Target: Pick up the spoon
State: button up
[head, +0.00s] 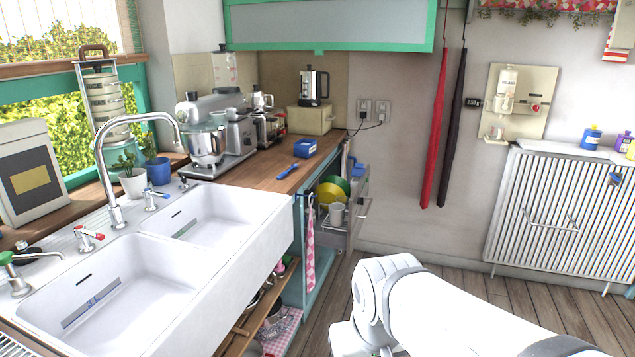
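A small, slim blue item (288,170) lies on the wooden counter, near its front edge and just left of a blue box. It may be the spoon, but it is too small to be sure. No other spoon can be made out. My white arm (440,308) reaches in from the lower right, over the floor and well apart from the counter. My gripper does not show, so its opening cannot be seen.
The wooden counter (262,181) also bears a blue box (304,147), a stand mixer (208,145) and a toaster (268,128). A double white sink (265,240) juts out at left. An open rack with plates (330,193) sticks out beside the counter. Floor is clear at right.

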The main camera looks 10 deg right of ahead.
aim_at(292, 167)
jog(key=z, duration=0.5)
jog(key=i, duration=2.8)
jog(key=u, duration=0.4)
jog(key=k, duration=0.8)
jog(key=u, duration=0.15)
jog(key=i, duration=0.8)
jog(key=z, duration=0.05)
